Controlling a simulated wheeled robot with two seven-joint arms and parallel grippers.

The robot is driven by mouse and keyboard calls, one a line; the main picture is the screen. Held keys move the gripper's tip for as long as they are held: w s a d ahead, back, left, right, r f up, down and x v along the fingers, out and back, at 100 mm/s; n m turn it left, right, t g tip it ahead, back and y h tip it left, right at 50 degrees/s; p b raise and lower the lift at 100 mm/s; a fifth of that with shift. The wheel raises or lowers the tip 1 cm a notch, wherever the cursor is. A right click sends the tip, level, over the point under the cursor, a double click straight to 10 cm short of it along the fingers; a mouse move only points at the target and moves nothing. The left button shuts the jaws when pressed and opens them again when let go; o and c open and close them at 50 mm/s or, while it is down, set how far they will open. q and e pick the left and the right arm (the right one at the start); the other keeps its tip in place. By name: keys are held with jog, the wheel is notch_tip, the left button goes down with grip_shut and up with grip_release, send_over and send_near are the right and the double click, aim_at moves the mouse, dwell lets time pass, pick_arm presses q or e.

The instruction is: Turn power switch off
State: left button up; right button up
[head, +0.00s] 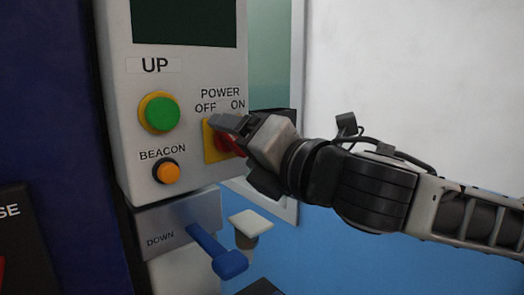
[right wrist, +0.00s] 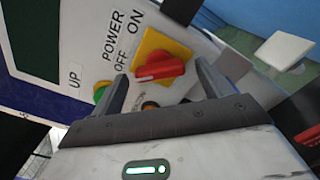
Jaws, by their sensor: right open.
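The power switch is a red rotary knob (right wrist: 160,70) on a yellow plate (right wrist: 160,45), labelled POWER, OFF and ON. In the head view the red knob (head: 229,144) is partly hidden behind my right gripper (head: 232,124), which is at the switch from the right. In the right wrist view my right gripper (right wrist: 160,88) is open, with one finger on each side of the knob. The knob lies between the fingertips, and I cannot tell whether they touch it. My left gripper is not in view.
The grey control panel (head: 190,65) also carries a green UP button (head: 160,114) and an orange BEACON button (head: 167,173). Below are a blue DOWN lever (head: 215,250) and a pale square-topped piece (head: 250,222). A dark blue post (head: 50,120) stands at left.

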pick_arm(q)
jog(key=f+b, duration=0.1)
jog(key=b, duration=0.2)
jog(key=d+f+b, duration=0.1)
jog(key=b, duration=0.2)
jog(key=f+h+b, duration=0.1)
jog(key=b, duration=0.2)
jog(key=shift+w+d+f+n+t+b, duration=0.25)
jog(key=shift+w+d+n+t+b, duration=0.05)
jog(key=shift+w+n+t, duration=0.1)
pick_arm(e)
jog(key=v, duration=1.5)
jog(key=shift+s+d, duration=0.25)
jog(key=shift+s, duration=0.1)
